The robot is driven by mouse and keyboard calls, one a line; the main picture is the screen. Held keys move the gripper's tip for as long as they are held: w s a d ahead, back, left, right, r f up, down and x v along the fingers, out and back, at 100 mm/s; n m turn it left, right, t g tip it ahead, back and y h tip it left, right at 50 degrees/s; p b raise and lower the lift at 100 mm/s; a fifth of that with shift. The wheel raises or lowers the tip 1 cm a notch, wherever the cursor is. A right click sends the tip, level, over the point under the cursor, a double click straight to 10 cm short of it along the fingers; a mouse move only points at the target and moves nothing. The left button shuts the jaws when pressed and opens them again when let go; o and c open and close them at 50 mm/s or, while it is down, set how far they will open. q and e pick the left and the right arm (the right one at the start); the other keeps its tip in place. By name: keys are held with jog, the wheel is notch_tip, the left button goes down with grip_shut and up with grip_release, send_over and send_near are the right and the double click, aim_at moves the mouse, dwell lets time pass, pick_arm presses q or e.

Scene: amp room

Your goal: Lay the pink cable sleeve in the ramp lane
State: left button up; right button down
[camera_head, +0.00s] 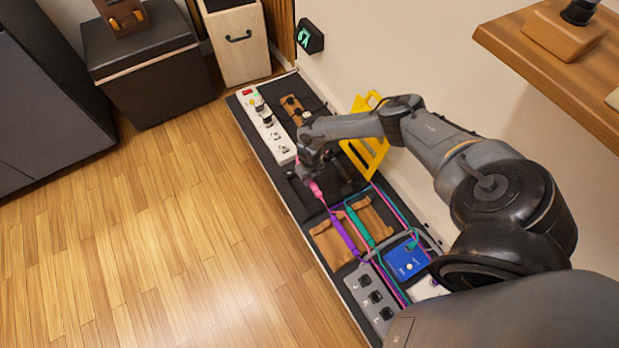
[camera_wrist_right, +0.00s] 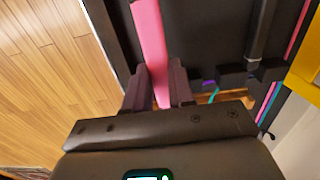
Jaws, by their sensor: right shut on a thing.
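My right gripper (camera_head: 311,172) is shut on the pink cable sleeve (camera_head: 316,190), over the dark board along the wall. In the right wrist view the sleeve (camera_wrist_right: 149,40) runs up from between the fingers (camera_wrist_right: 157,90), its lower end held by them. A dark piece with black bars (camera_head: 344,181) lies under and beside the gripper. Brown ramp-like blocks (camera_head: 332,248) sit nearer me on the board, with a purple sleeve (camera_head: 342,233) and a teal sleeve (camera_head: 358,222) across them. I cannot tell whether the pink sleeve touches a lane. My left gripper is out of view.
A white power strip (camera_head: 267,125) lies at the board's far end. A yellow stand (camera_head: 371,150) leans near the wall beside my right arm. A blue box (camera_head: 405,260) and grey pedal unit (camera_head: 368,293) are at the near end. A wooden shelf (camera_head: 540,60) juts out right.

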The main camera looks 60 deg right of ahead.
jog(key=shift+f+b, duration=1.4)
jog(key=shift+f, duration=0.3)
jog(key=shift+f+b, duration=0.95)
jog(key=shift+f, duration=1.15)
jog(key=shift+f, duration=0.1)
jog(key=c, duration=0.9)
grip_release()
